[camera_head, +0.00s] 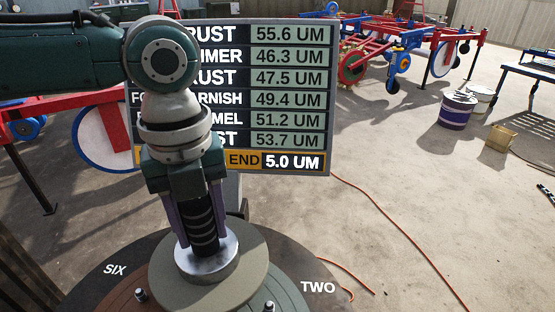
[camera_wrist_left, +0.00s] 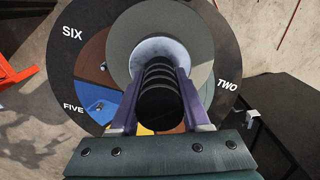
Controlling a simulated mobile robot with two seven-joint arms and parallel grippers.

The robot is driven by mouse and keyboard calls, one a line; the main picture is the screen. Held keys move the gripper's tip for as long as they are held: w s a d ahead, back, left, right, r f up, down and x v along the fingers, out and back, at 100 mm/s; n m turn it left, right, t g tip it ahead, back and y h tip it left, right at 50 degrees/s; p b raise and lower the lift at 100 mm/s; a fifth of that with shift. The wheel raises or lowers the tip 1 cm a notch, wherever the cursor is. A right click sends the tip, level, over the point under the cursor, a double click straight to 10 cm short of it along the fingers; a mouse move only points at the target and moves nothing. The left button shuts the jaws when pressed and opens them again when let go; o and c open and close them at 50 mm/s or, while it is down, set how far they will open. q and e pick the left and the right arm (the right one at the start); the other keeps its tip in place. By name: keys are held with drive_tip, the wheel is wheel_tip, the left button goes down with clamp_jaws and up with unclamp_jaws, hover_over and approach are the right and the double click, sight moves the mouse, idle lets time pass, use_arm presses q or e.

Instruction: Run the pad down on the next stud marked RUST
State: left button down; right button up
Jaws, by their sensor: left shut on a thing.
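My left gripper (camera_head: 200,225) is shut on the black ribbed handle (camera_head: 203,232) of the pad tool. The handle rises from a silver collar (camera_head: 210,262) on a wide grey disc-shaped pad (camera_head: 240,283). In the left wrist view the purple fingers flank the handle (camera_wrist_left: 158,95) above the pad (camera_wrist_left: 192,38). The pad lies over a round plate (camera_head: 90,285) marked SIX and TWO; FIVE also shows in the wrist view. Small studs (camera_head: 141,294) (camera_head: 268,306) stand beside the pad. Whatever is beneath the pad is hidden. My right gripper is not in view.
A readings board (camera_head: 290,95) stands behind the plate, partly covered by my arm. It shows several rows, some ending in RUST, and an END 5.0 UM row. An orange cable (camera_head: 400,232) crosses the floor. Red and blue machinery (camera_head: 380,45) and a drum (camera_head: 457,108) stand farther back.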

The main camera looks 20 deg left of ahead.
use_arm(q)
drive_tip(key=shift+w+r, duration=0.1)
idle(0.4)
drive_tip(key=shift+f+b, duration=0.65)
drive_tip(key=shift+f, duration=0.95)
drive_tip(key=shift+r, duration=0.1)
wheel_tip(320, 180, up, 5)
drive_tip(key=p, duration=0.5)
drive_tip(key=shift+p, duration=0.4)
